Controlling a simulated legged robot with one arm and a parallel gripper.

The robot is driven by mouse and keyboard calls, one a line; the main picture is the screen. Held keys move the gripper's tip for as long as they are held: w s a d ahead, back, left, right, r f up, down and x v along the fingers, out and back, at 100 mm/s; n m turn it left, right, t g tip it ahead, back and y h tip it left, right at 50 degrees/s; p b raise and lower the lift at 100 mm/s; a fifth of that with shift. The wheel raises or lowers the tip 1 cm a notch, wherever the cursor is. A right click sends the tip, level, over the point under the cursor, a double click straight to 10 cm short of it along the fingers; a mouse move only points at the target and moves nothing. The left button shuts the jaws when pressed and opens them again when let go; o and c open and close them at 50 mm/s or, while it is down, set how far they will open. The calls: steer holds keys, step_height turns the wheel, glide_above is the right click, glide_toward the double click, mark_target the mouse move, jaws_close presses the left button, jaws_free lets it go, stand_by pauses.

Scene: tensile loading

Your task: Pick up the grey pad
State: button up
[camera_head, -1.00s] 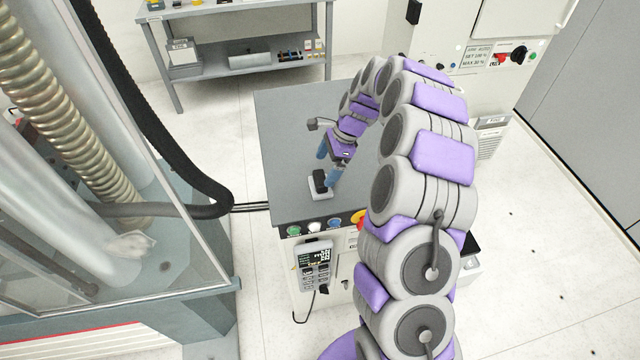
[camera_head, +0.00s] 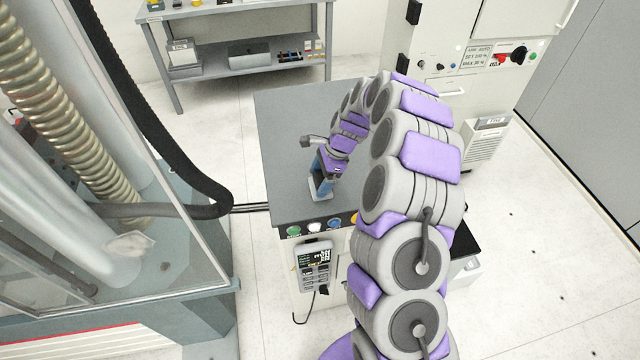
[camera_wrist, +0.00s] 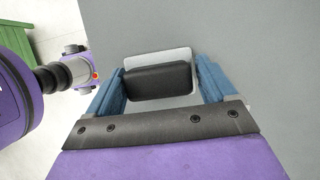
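A dark grey, rounded block, which looks like the grey pad (camera_wrist: 158,83), lies on a small pale plate (camera_wrist: 176,57) on the grey tabletop in the wrist view. My gripper (camera_wrist: 162,68) has its two blue fingers on either side of the block, open around it. Narrow gaps seem to show at both sides; I cannot tell whether either finger touches. In the head view my gripper (camera_head: 320,188) points down at the pale plate (camera_head: 320,196) near the table's front edge. The fingers mostly hide the block there.
The grey tabletop (camera_head: 285,130) is clear around the plate. Coloured buttons (camera_head: 314,227) line its front edge, with a handheld control box (camera_head: 314,270) below. A glass-sided machine (camera_head: 190,260) and a black hose (camera_head: 165,140) stand at the left. A shelf bench (camera_head: 245,62) is behind.

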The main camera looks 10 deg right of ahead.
mark_target(315, 178)
steer(key=c, duration=0.6)
steer(key=shift+o, duration=0.2)
steer(key=shift+r, duration=0.15)
step_height(315, 178, up, 3)
steer(key=shift+r, duration=0.2)
steer(key=s+r, duration=0.1)
steer(key=s, duration=1.5)
steer(key=shift+d+r, duration=0.15)
steer(key=shift+d, duration=0.05)
